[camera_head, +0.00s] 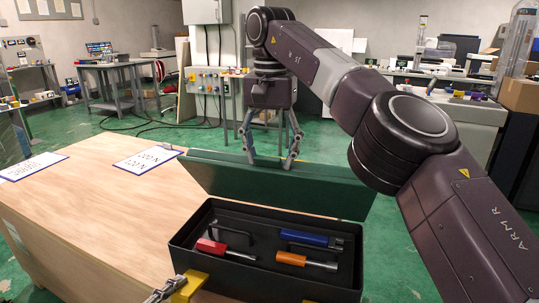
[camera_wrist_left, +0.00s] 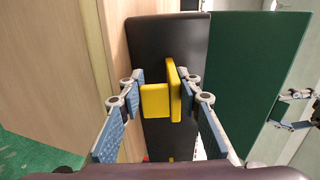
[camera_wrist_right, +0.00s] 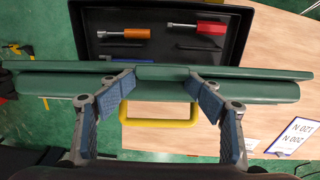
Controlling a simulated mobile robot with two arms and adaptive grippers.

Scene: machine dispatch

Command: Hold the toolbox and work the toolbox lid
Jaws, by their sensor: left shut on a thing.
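The black toolbox (camera_head: 190,245) stands on the wooden table with its green lid (camera_head: 230,175) open, raised along the far side. My left gripper (camera_head: 172,290) is at the box's near left corner, shut on the yellow side handle (camera_wrist_left: 155,101); the head view shows only a little of it. My right gripper (camera_head: 271,160) points down at the lid's upper edge. In the right wrist view its fingers (camera_wrist_right: 165,88) are spread apart by the lid edge, with a yellow lid handle (camera_wrist_right: 160,122) beyond it. Contact with the lid is unclear.
Inside the box lie a red-handled tool (camera_head: 212,246), a blue tool (camera_head: 308,238) and an orange-handled tool (camera_head: 292,259). The wooden table (camera_head: 95,210) has free room at left, with paper signs (camera_head: 147,158). My right arm crosses above the right side.

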